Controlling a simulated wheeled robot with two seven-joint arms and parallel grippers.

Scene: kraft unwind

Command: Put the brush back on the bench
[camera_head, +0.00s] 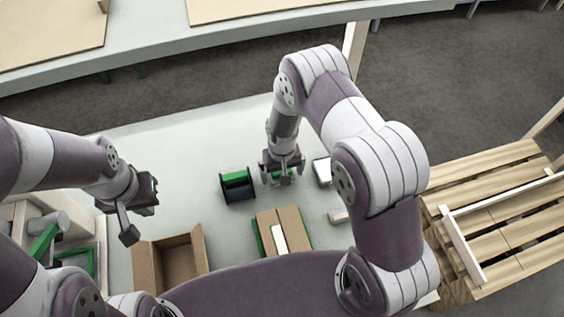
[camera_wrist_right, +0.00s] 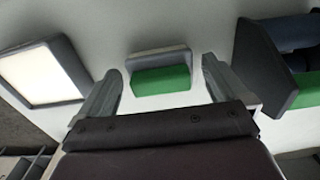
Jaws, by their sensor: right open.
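A small grey block with a green face, which looks like the brush (camera_wrist_right: 162,75), lies on the pale bench (camera_head: 180,150). In the right wrist view it sits ahead of and between the two spread fingers of my right gripper (camera_wrist_right: 162,90), with gaps on both sides. In the head view my right gripper (camera_head: 283,178) points down over the bench and mostly hides the brush; a bit of green shows by its fingers. My left gripper (camera_head: 139,220) hangs at the left above the bench, its fingers apart with nothing seen between them.
A dark spool with green (camera_head: 237,187) stands just left of the right gripper. A white-topped grey box (camera_head: 322,171) is close on its right. Nearer are an open cardboard box (camera_head: 170,262) and a brown carton (camera_head: 284,231). A wooden pallet (camera_head: 500,205) is at right.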

